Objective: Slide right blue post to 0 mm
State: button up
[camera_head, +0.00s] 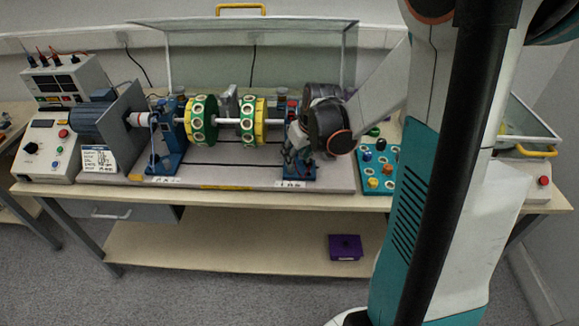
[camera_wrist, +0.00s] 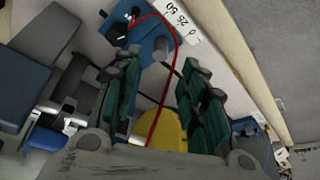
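The right blue post (camera_head: 301,172) stands on the grey rig bed at the right end of the shaft, its upper part largely hidden by my gripper. In the wrist view, blue post parts (camera_wrist: 147,38) show just beyond the fingertips, with a red cable looping over them. In the head view my gripper (camera_head: 297,148) is at the post; contact is not clear. The post's exact scale reading is not readable.
The left blue post (camera_head: 168,135) stands near the motor (camera_head: 98,118). Two green-and-yellow discs (camera_head: 202,121) sit on the shaft between the posts. A clear guard (camera_head: 180,50) is raised behind. A teal peg board (camera_head: 378,186) with coloured knobs lies to the right.

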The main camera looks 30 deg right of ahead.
jog(key=b+x, duration=0.2)
jog(key=x, duration=0.5)
jog(key=shift+w+f, duration=0.1)
jog(key=shift+f, duration=0.05)
grip_shut()
